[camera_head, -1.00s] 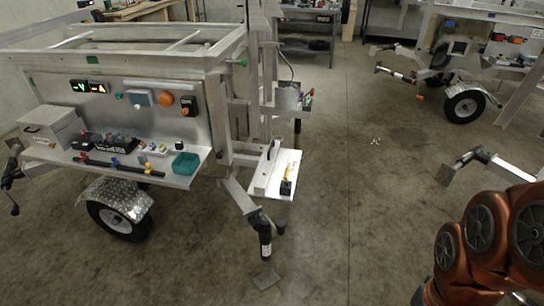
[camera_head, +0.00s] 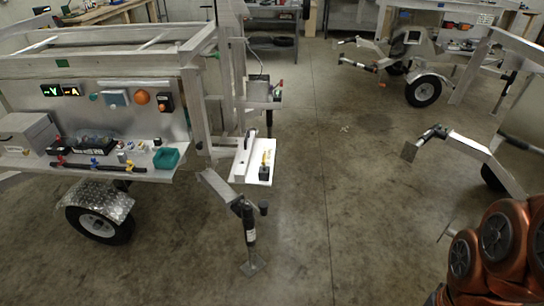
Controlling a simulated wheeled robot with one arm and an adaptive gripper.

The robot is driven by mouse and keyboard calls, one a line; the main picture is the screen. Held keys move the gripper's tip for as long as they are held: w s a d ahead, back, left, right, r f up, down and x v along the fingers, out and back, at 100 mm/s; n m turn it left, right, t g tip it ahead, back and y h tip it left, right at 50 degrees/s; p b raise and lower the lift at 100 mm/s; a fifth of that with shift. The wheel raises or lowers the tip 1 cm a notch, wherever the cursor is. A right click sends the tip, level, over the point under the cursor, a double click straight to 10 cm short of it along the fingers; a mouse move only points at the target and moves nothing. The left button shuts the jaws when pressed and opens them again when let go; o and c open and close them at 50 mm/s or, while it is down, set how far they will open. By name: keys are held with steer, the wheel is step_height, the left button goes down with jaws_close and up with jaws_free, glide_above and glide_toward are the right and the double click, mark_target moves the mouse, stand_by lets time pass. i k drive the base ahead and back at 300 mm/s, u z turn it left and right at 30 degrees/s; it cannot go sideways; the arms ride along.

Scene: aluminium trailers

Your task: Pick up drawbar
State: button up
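An aluminium trailer stands at the left, and its drawbar (camera_head: 217,188) slopes down toward the front, with a dark jack leg (camera_head: 249,226) reaching the floor on a foot plate. A second drawbar (camera_head: 468,148) juts in from the right edge, with a dark coupling and a flat plate at its end. A long black bar (camera_head: 90,166) with coloured clips lies along the left trailer's shelf. I cannot tell which of these is meant. My orange arm shows at the lower right, apart from all of them. My gripper is not in view.
The trailer's shelf (camera_head: 150,174) holds a grey box (camera_head: 28,132), a teal bin (camera_head: 166,158) and small parts. A small white platform (camera_head: 240,172) holds a yellow-and-black item (camera_head: 265,166). Another trailer (camera_head: 408,50) stands at the back right. The floor (camera_head: 325,190) between them is clear.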

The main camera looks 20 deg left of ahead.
mark_target(243, 165)
steer(key=z, duration=0.25)
steer(key=k, duration=0.7)
steer(key=z, duration=0.2)
steer(key=i, duration=1.8)
steer(key=u, duration=1.65)
steer(key=i, duration=1.05)
steer(key=u, duration=1.1)
